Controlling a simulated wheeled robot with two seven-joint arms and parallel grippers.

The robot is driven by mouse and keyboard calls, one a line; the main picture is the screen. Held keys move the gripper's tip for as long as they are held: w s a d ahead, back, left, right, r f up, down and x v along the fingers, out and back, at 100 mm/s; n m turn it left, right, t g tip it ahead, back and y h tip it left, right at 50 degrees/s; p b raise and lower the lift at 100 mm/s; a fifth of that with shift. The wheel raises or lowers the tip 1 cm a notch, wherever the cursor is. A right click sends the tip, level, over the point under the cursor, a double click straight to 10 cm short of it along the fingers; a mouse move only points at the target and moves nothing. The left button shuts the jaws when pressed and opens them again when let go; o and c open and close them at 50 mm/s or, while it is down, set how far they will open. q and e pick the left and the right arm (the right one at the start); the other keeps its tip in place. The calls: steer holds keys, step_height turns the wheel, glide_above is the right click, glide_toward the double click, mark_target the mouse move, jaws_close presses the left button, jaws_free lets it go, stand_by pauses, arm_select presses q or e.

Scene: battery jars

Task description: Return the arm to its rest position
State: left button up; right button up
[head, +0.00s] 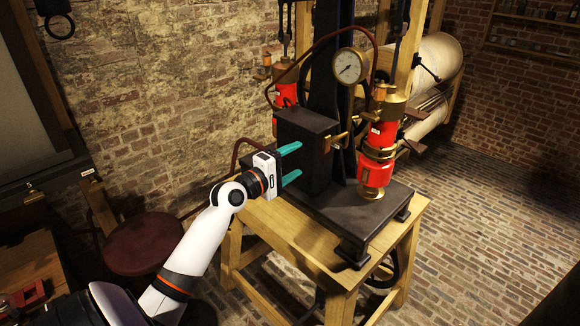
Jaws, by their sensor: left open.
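My left arm reaches in from the lower left. My left gripper (291,164) has its two teal fingers spread apart, with nothing visible between them. Its fingertips are near the left side of a dark block (306,150) on the machine; I cannot tell whether they touch it. My right gripper is not in view.
The machine's dark base (352,222) stands on a wooden table (262,222). It carries red-and-brass cylinders (376,172) and a round gauge (349,66). A stool with a dark red seat (142,244) stands left of my arm. Brick floor (490,230) is open at right.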

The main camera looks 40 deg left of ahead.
arm_select(q)
steer(key=shift+s, duration=0.4)
step_height(320, 180, down, 27)
steer(key=s+m+g+y+b, duration=0.2)
steer(key=m+g, duration=0.1)
steer(key=g, duration=0.2)
steer(key=s+d+f+m+g, duration=0.2)
steer(key=s+f, duration=0.2)
steer(key=f, duration=0.4)
steer(key=s+d+f+m+g, duration=0.15)
steer(key=s+f, duration=0.25)
steer(key=f, duration=0.5)
steer(key=s+d+f+m+g+b, duration=0.1)
steer(key=s+d+f+m+g, duration=0.15)
steer(key=s+d+f, duration=0.45)
steer(key=s+d+f+m+g+b, duration=0.15)
steer(key=s+f+m, duration=0.25)
steer(key=s+f, duration=0.65)
steer(key=s+d+f+m+g, duration=0.2)
steer(key=s+d+f+m, duration=0.1)
steer(key=s, duration=0.7)
steer(key=s+d+f+m+g, duration=0.2)
steer(key=s+d+f+m, duration=0.2)
steer(key=s, duration=0.6)
steer(key=shift+d+f+h+b, duration=0.4)
steer(key=shift+d+f, duration=0.1)
steer(key=shift+d, duration=0.4)
